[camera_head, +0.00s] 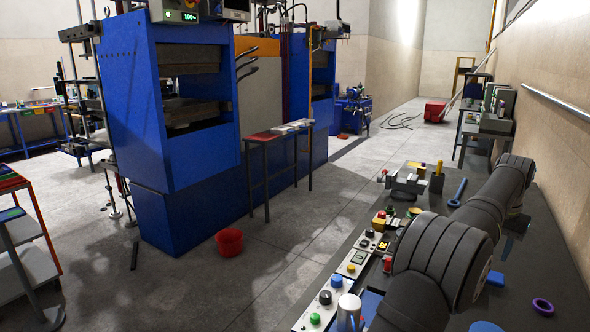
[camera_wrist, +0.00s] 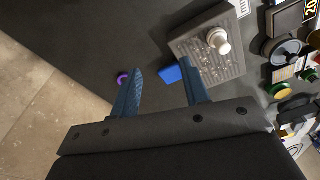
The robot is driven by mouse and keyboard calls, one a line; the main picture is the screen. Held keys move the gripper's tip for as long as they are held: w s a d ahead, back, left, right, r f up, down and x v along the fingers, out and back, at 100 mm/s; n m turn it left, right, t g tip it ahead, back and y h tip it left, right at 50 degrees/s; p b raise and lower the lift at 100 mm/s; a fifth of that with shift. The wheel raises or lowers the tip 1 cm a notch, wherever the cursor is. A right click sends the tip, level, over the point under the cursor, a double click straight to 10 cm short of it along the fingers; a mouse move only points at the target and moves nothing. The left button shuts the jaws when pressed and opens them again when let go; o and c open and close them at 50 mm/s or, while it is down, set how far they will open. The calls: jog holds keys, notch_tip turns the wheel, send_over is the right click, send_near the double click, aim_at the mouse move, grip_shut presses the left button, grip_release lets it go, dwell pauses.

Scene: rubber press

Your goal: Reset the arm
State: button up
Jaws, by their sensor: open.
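My gripper (camera_wrist: 161,68) shows in the wrist view with its two blue fingers spread apart and nothing between them. It points down at the dark bench top (camera_wrist: 85,60). Beyond the fingertips are a small blue block (camera_wrist: 171,74), a purple ring (camera_wrist: 122,79) near the left finger, and a grey plate (camera_wrist: 207,62) with a pale knob (camera_wrist: 218,40) on it. In the head view my dark arm reaches across the right-hand bench, and its gripper end is not visible there.
The bench (camera_head: 560,240) carries a row of buttons and switches (camera_head: 352,264), a small vise (camera_head: 405,182), a blue ring-ended tool (camera_head: 457,192) and the purple ring (camera_head: 543,306). A blue press (camera_head: 180,170) and a red bucket (camera_head: 229,241) stand on the floor at left.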

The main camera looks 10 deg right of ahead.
jog(key=s+a+f+m, duration=0.1)
jog(key=s+a+m, duration=0.4)
jog(key=a, duration=0.4)
jog(key=s+a+f+m+g, duration=0.1)
jog(key=s+a+f+m, duration=0.1)
jog(key=s+a+m, duration=0.3)
jog(key=s+a+f+m, duration=0.1)
jog(key=s+a+m, duration=0.4)
jog(key=s+a, duration=0.4)
jog(key=a, duration=0.5)
jog(key=shift+f+m+g, duration=0.3)
jog(key=shift+g, duration=0.1)
jog(key=w+d+r+n, duration=0.2)
jog(key=w+d+n, duration=0.2)
jog(key=d, duration=0.4)
jog(key=w+d+r+n+t, duration=0.1)
jog(key=w+d+r+n, duration=0.2)
jog(key=w+d, duration=0.3)
jog(key=d+n, duration=0.1)
jog(key=d, duration=0.2)
jog(key=shift+w, duration=0.4)
jog(key=shift+a, duration=0.15)
